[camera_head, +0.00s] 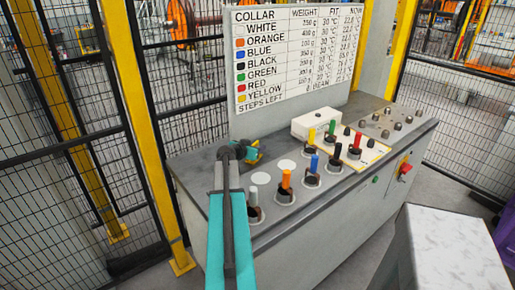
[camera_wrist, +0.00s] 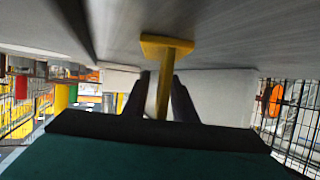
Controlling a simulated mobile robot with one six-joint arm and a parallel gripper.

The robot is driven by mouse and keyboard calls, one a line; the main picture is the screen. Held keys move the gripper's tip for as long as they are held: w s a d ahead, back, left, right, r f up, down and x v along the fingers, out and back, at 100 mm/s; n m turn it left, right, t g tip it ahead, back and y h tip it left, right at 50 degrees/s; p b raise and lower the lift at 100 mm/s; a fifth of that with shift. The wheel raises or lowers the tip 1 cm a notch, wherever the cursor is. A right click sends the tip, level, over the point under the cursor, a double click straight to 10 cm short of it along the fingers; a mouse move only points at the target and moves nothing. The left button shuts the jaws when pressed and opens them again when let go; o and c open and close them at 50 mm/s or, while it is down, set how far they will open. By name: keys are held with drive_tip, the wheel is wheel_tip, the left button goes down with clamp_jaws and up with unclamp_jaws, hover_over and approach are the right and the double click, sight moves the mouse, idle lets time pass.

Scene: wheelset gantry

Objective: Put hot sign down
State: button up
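The hot sign is a yellow piece (camera_wrist: 167,43) with a flat foot and a narrow stem, seen in the wrist view. No lettering on the sign is readable.
Coloured-handled collars stand in rows on the bench, with white discs (camera_head: 287,165) near my gripper. A white box (camera_head: 314,124) and a collar chart (camera_head: 297,50) stand behind. A red knob (camera_head: 405,168) is on the bench front. Mesh fencing (camera_head: 60,130) stands left.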

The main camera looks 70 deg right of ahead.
drive_tip(key=shift+r, duration=0.1)
drive_tip(key=shift+b+v, duration=1.35)
drive_tip(key=shift+v, duration=4.7)
